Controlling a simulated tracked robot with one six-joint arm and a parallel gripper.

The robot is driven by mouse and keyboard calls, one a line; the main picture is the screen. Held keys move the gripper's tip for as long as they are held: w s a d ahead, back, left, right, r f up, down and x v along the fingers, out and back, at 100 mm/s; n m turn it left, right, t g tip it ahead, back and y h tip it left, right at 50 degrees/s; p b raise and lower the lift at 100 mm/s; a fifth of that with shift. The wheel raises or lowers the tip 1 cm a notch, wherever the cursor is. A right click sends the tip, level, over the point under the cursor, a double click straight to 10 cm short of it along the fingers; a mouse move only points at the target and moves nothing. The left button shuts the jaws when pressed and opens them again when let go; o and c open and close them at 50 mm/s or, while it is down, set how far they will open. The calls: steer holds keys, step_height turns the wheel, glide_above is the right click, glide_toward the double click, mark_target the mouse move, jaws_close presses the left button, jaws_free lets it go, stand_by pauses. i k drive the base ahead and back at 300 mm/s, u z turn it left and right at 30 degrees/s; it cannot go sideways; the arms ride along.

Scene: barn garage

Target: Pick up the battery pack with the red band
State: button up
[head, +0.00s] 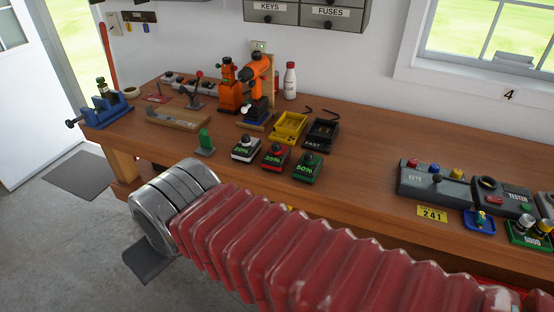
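The battery pack with the red band (275,159) stands on the wooden workbench (370,205), near its front edge. It is the middle one of three dark packs and appears to read 35%. The pack with a white band (245,150), marked 20%, is on its left. The green pack (307,168), marked 50%, is on its right. My red ribbed arm crosses the foreground. Its silver end is left of the packs and nearer to me, in front of the bench. A dark flat part of my gripper (149,262) shows below it; the fingertips cannot be made out.
Yellow (289,127) and black (321,134) chargers stand behind the packs. An orange drill (259,77) and a white bottle (290,81) are farther back. A small green piece (205,140) stands left of the packs. A grey keys box (435,183) is to the right, with bare bench between.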

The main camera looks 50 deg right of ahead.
mark_target(276, 158)
steer(key=z, duration=0.05)
steer(key=i, duration=0.95)
steer(key=u, duration=0.1)
